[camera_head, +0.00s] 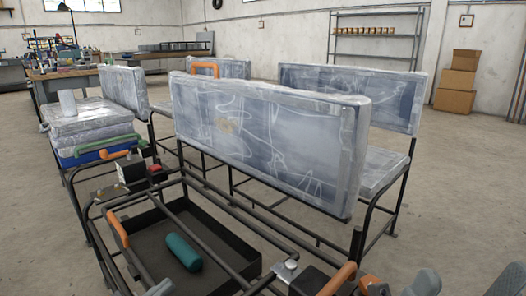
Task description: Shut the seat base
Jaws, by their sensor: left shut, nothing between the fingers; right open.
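A large plastic-wrapped grey seat cushion (255,133) stands nearly upright behind a black tube frame (228,197); I take it as the raised seat base. An orange handle (202,64) shows above its top edge. In front of it, an open black tray (232,246) in the frame holds a teal cylinder (183,252).
Orange grips (117,228) and another orange grip (338,279) sit on the near frame. Wrapped cushions (92,122) are stacked at left. Another wrapped seat (352,95) stands behind at right. Cardboard boxes (457,83) are by the far wall. The floor at right is clear.

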